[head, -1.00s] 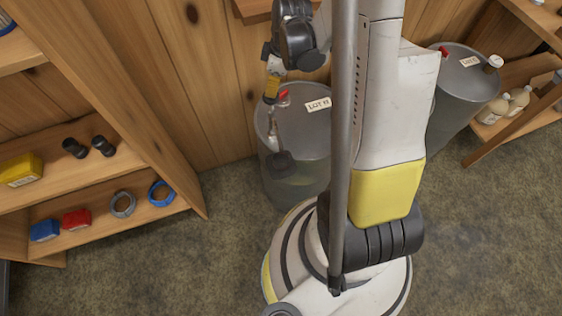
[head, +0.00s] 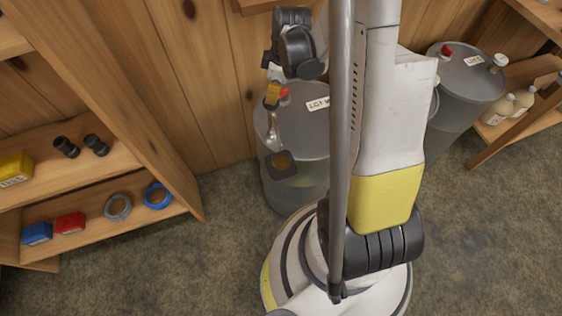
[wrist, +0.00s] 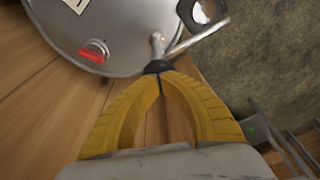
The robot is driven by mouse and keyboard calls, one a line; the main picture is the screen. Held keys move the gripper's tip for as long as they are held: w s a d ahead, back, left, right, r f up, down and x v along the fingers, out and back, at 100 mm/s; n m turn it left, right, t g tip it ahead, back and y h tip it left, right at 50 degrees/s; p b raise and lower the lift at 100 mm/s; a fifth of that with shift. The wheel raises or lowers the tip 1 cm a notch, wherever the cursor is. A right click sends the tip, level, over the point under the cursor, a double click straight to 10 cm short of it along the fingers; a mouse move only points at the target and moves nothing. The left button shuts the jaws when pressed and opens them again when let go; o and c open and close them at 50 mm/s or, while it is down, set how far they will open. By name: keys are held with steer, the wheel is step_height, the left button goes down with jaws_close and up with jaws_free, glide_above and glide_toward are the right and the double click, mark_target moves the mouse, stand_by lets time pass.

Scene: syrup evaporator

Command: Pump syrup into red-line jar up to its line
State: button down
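A grey drum (head: 300,135) with a "LOT" label and a red cap (head: 283,92) stands against the wood wall. The wrist view shows its lid (wrist: 120,25) and red cap (wrist: 95,50). My gripper (wrist: 158,75) has its yellow fingertips together at a dark knob (wrist: 157,67) by the lid's edge. In the head view my gripper (head: 272,96) is small above the silver fitting (head: 273,130) and a dark square piece (head: 281,164). No red-line jar is identifiable.
A second grey drum (head: 465,80) stands right, beside a shelf with cream bottles (head: 505,106). A left shelf (head: 165,212) holds a yellow box (head: 14,169), blue and red blocks, tape rolls and black fittings. Open floor (head: 215,260) lies between the left shelf and my base.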

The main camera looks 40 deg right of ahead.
steer(key=shift+r, duration=0.1)
steer(key=shift+r+p, duration=1.8)
steer(key=shift+r, duration=0.65)
steer(key=shift+f, duration=0.1)
steer(key=shift+f+b, duration=2.35)
steer(key=shift+f, duration=0.15)
steer(key=shift+r, duration=0.2)
steer(key=shift+r+p, duration=1.9)
steer(key=shift+r, duration=0.5)
steer(key=shift+f, duration=0.2)
